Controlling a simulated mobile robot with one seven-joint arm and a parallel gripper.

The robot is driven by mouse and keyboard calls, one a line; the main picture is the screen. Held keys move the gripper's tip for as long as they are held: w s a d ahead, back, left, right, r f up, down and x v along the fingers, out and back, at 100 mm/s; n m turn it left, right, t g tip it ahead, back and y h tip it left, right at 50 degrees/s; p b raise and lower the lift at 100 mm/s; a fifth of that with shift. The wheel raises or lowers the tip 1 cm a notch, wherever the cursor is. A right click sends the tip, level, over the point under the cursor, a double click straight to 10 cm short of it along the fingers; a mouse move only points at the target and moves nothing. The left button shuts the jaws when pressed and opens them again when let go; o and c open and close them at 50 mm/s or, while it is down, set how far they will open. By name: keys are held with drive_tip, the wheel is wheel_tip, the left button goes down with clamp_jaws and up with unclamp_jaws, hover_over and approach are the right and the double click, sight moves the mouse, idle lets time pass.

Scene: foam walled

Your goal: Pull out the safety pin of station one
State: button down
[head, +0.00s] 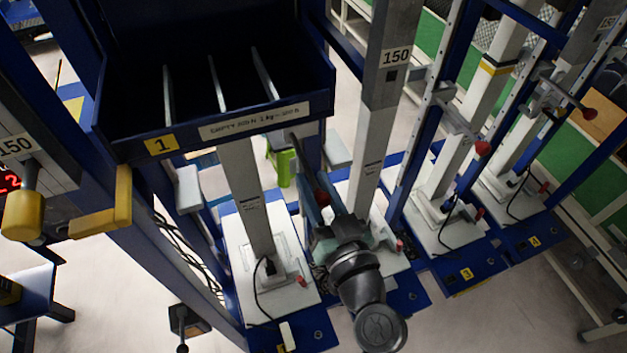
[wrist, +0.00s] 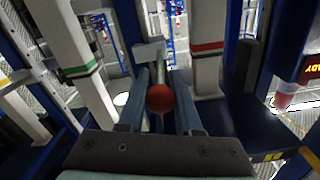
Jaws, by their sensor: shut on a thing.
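The safety pin, a rod with a red ball knob (wrist: 160,98), sits between the two grey-blue fingers of my gripper (wrist: 161,82) in the wrist view. The fingers are shut on it, and its far end meets a light grey bracket (wrist: 149,52). I cannot tell how deep the pin sits there. In the head view my gripper (head: 313,190) is beside station one, right of its blue tray (head: 120,146) with the yellow "1" label (head: 161,145).
A grey post marked 150 (head: 396,57) stands just right of my gripper. Stations 3 (head: 466,273) and 4 (head: 534,242) are further right, with their own red knobs. A yellow-padded lever (head: 120,197) is at the left. Open floor lies at the lower right.

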drive_tip(key=shift+f, duration=0.15)
drive_tip(key=c, duration=0.9)
unclamp_jaws()
drive_tip(key=shift+s, duration=0.1)
drive_tip(key=o, duration=0.3)
drive_tip(key=shift+s, duration=0.15)
drive_tip(key=shift+b+v, duration=2.2)
drive_tip(key=shift+v, duration=4.25)
